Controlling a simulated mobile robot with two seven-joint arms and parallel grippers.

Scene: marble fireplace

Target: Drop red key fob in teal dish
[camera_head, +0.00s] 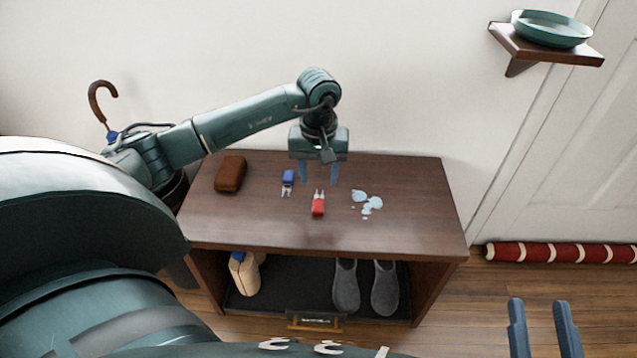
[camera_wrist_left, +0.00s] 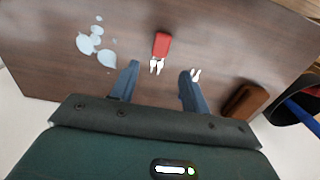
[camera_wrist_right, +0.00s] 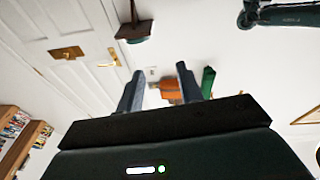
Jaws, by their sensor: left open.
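The red key fob (camera_head: 318,208) lies on the dark wooden bench top, its silver keys pointing toward the wall. In the left wrist view the fob (camera_wrist_left: 162,43) is just beyond the fingertips, keys toward the gripper. My left gripper (camera_head: 319,180) is open and empty, pointing down above the bench, nearer the wall than the fob; its fingertips (camera_wrist_left: 159,70) are apart. The teal dish (camera_head: 552,28) sits on a small wall shelf (camera_head: 535,50) at the upper right. My right gripper (camera_head: 540,308) is open and empty at the lower right, far from both.
A blue key fob (camera_head: 288,177) lies left of the red one. A brown case (camera_head: 230,174) stands further left, and pale blue puddle-like patches (camera_head: 367,202) lie to the right. Grey slippers (camera_head: 346,286) and a bottle (camera_head: 245,272) are below. A red striped roll (camera_head: 560,253) lies by the door.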

